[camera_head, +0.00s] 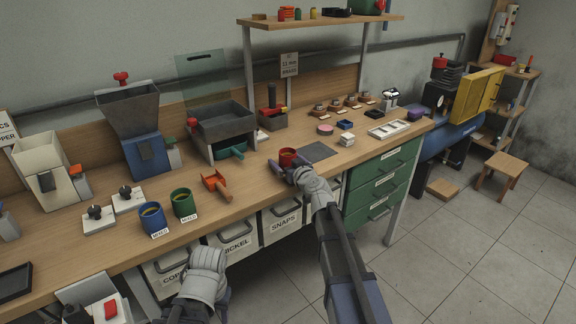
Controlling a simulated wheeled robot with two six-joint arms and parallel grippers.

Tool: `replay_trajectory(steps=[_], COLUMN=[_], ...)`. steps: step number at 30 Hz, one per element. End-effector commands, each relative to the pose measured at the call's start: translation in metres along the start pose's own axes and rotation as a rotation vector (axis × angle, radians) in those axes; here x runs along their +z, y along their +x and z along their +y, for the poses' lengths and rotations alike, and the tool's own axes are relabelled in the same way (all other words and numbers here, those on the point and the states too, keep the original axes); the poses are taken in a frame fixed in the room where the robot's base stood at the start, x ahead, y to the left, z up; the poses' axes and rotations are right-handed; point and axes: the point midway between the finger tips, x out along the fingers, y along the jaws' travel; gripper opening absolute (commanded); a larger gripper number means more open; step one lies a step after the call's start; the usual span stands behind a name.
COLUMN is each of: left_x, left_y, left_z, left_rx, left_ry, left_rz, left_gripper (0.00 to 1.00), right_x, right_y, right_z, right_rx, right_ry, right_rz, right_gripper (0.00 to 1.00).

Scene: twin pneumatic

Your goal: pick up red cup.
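The red cup (287,157) stands upright on the wooden workbench (262,190), near its front edge, with its open top showing. My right gripper (294,170) is right at the cup's near side and hides its lower front. I cannot tell whether the fingers touch the cup or how far apart they are. My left gripper (208,262) is low in front of the bench drawers, away from the cup. Its fingertips are not clear enough to tell open from shut.
A dark grey mat (319,151) lies right of the cup. An orange scoop-like tool (217,185), a green cup (184,204) and a blue cup (153,218) stand to the left. Hoppers and a grey tray (226,122) line the back. Labelled drawers (283,217) front the bench.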

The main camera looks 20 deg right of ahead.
Motion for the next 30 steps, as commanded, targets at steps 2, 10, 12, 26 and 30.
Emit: replay_trajectory(steps=[2, 10, 12, 26, 30], left_x=[-0.0001, -0.0001, -0.0001, -0.0001, -0.0001], left_y=[0.0019, 0.0014, 0.0014, 0.0014, 0.0014], left_z=[0.0002, 0.0001, 0.0001, 0.0001, 0.0001], left_rx=[0.0, 0.0, 0.0, 0.0, 0.0], left_ry=[0.0, 0.0, 0.0, 0.0, 0.0], left_rz=[0.0, 0.0, 0.0, 0.0, 0.0], left_gripper=[0.5, 0.5, 0.5, 0.5, 0.5], right_x=[0.0002, -0.0003, -0.0003, -0.0002, -0.0002], right_y=[0.0113, 0.0109, 0.0109, 0.0108, 0.0108], right_z=[0.0006, 0.0, 0.0, 0.0, 0.0], right_rx=[0.0, 0.001, 0.001, 0.0, 0.0], right_ry=[0.0, 0.0, 0.0, 0.0, 0.0], right_rz=[0.0, 0.0, 0.0, 0.0, 0.0], right_gripper=[1.0, 0.95, 0.88, 0.36, 0.2])
